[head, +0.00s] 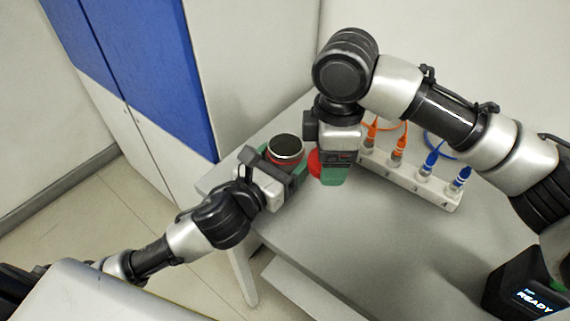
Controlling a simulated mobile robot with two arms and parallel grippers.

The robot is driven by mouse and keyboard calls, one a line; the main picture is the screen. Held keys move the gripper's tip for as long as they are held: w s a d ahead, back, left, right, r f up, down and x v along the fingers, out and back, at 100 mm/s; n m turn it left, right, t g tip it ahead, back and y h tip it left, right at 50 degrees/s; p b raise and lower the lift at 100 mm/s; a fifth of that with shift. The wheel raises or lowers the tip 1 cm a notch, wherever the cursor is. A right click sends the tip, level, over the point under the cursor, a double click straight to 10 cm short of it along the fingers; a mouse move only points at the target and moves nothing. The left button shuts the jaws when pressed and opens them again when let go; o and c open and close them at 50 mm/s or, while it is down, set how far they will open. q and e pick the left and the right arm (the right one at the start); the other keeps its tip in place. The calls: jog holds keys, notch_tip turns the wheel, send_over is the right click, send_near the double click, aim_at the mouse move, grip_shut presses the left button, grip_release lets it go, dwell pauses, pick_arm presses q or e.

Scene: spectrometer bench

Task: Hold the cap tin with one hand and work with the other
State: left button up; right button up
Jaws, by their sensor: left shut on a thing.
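The cap tin (287,149) is a round open container with a silver rim, a dark inside and a red band below the rim. It stands upright near the left end of the grey bench. My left gripper (282,163) is shut on the tin, with its fingers around the sides. My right gripper (334,178) points down just right of the tin, with green fingertips. A red round thing (314,162), perhaps the lid, shows beside it, partly hidden. I cannot tell whether the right gripper holds it.
A white block (409,181) with orange and blue cable plugs stands right of the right gripper. A blue and white cabinet (150,70) stands behind left. The bench's front middle (350,250) is clear.

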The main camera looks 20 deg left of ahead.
pick_arm(q)
jog(key=shift+s+r, duration=0.1)
jog(key=shift+f, duration=0.2)
jog(key=o, duration=1.7)
jog(key=shift+r, duration=0.1)
